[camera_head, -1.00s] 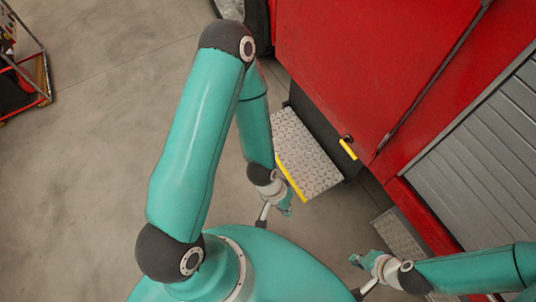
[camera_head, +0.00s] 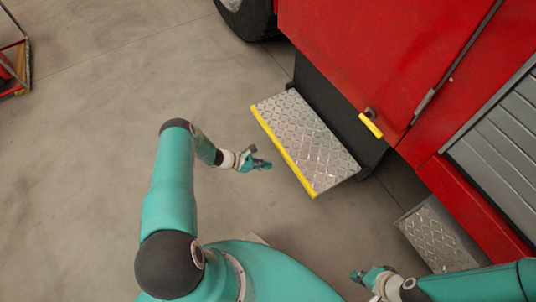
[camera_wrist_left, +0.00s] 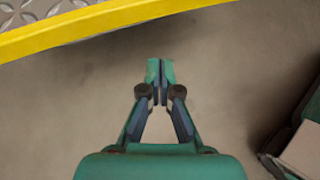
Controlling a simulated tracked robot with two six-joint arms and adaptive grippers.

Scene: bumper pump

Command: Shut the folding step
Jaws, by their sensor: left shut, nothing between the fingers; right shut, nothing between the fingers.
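The folding step (camera_head: 300,135) is a diamond-plate tread with a yellow front edge. It is folded out level from the red vehicle's side. In the left wrist view its yellow edge (camera_wrist_left: 90,24) crosses the top left. My left gripper (camera_head: 268,165) is shut and empty, apart from the step, just left of its yellow edge. It also shows in the left wrist view (camera_wrist_left: 160,68), with bare floor around it. My right gripper (camera_head: 356,275) is shut and empty near the bottom of the head view, below the step.
The red vehicle door (camera_head: 365,50) with a yellow handle (camera_head: 371,124) stands above the step. A second diamond-plate step (camera_head: 437,235) lies at the lower right. A wheel (camera_head: 245,15) is at the top. The grey floor (camera_head: 90,150) left of the step is clear.

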